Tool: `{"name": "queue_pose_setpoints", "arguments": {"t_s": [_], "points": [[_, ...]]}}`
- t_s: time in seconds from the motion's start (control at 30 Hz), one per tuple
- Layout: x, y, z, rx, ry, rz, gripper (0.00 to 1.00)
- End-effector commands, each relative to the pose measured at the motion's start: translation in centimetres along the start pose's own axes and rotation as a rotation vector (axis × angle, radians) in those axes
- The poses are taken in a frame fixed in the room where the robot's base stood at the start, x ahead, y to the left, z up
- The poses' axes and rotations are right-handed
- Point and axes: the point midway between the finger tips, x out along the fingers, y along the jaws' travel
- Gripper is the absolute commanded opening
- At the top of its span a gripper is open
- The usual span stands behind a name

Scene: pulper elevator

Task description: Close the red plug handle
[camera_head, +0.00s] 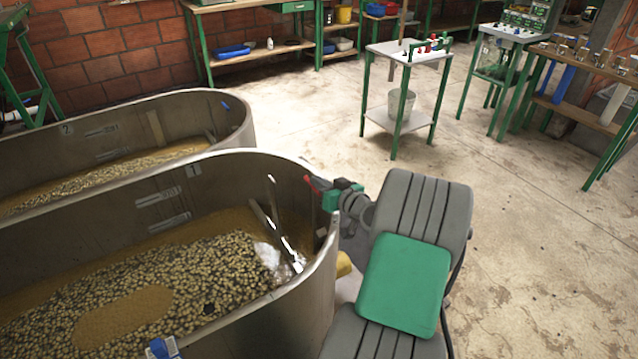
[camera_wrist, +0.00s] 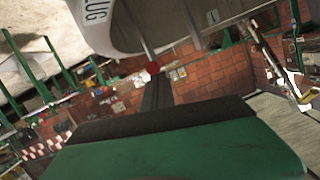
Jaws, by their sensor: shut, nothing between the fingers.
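The red plug handle shows in the wrist view as a small round red knob (camera_wrist: 152,67) at the end of a thin grey rod. The rod runs up to the grey metal tank wall, where part of a label ending in "UG" shows. In the head view, a small red piece (camera_head: 313,184) shows at the tank's right rim, just left of my green and dark wrist. My gripper (camera_wrist: 154,80) is shut and empty, its dark fingers pointing at the knob. The tips are at or very near it; I cannot tell whether they touch.
Tank 1 (camera_head: 190,172) holds beans and brownish water; tank 2 (camera_head: 110,120) stands behind it. A yellow part (camera_head: 343,264) shows low beside tank 1. A small white table (camera_head: 400,52) stands farther back. The floor at right is clear.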

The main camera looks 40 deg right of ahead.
Motion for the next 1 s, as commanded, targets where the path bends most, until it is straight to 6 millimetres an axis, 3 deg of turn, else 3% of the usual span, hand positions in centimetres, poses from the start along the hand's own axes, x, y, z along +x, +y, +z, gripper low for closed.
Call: {"name": "queue_pose_setpoints", "arguments": {"t_s": [0.03,0.2,0.37,0.77,0.87,1.0], "points": [[0.4,0.3,1.8,0.003,-0.006,0.001,0.0],[1.1,0.9,5.1,0.004,-0.007,0.001,0.0],[1.5,1.2,6.5,0.004,-0.006,0.001,0.0],[1.4,1.1,5.8,0.003,-0.005,0.001,0.0],[1.1,1.0,4.5,0.001,-0.004,-0.001,0.0],[0.4,0.7,1.1,-0.001,-0.005,-0.005,0.0]]}}
